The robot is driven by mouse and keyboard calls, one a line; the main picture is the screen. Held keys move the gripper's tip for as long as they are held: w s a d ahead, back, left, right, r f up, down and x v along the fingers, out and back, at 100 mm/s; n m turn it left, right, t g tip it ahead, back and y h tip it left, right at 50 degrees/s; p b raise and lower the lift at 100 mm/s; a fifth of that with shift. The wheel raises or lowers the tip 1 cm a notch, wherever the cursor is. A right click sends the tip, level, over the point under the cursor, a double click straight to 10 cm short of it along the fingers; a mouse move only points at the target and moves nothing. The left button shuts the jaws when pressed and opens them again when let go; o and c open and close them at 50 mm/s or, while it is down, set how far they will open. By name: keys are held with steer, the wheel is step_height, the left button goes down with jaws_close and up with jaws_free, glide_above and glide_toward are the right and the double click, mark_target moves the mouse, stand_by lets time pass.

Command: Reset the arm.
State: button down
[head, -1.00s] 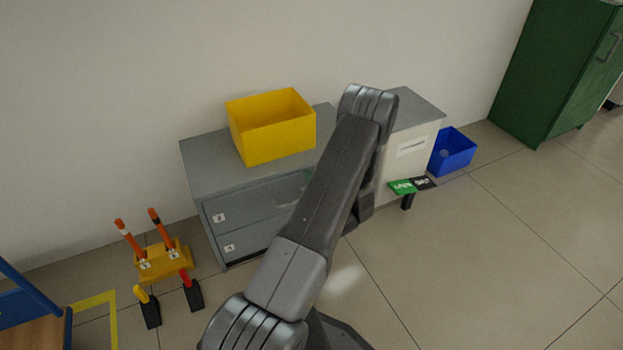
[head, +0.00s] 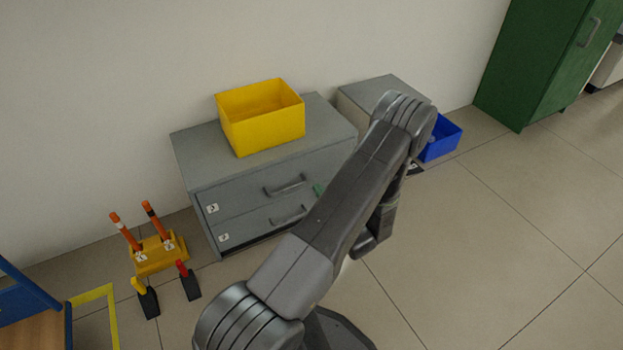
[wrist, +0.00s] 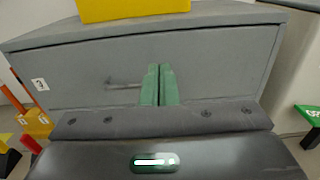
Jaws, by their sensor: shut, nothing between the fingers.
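My gripper (wrist: 160,85) shows in the wrist view as two green fingers pressed together with nothing between them. It points at the front of the grey drawer unit (wrist: 75,75), and a drawer handle (wrist: 122,85) shows just left of and behind the fingers. I cannot tell the gap to the drawer front. In the head view a bit of green fingertip (head: 318,190) shows past my arm, in front of the drawer unit (head: 190,160). My arm hides the rest of the gripper there. Both drawers look closed.
A yellow bin (head: 265,135) stands on the drawer unit. A yellow stand (head: 158,255) with orange-topped rods is at left. A grey cabinet (head: 385,87), blue bin (head: 440,138) and green cabinet (head: 530,70) are at right. The floor at front right is clear.

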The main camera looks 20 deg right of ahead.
mark_target(295, 160)
steer(key=shift+s, duration=0.25)
steer(key=w, duration=0.4)
steer(key=w+a+b, duration=0.1)
steer(key=w, duration=0.4)
steer(key=w+b, duration=0.1)
steer(key=w, duration=0.3)
steer(key=shift+w+a, duration=0.15)
steer(key=shift+w, duration=0.2)
steer(key=shift+a, duration=0.1)
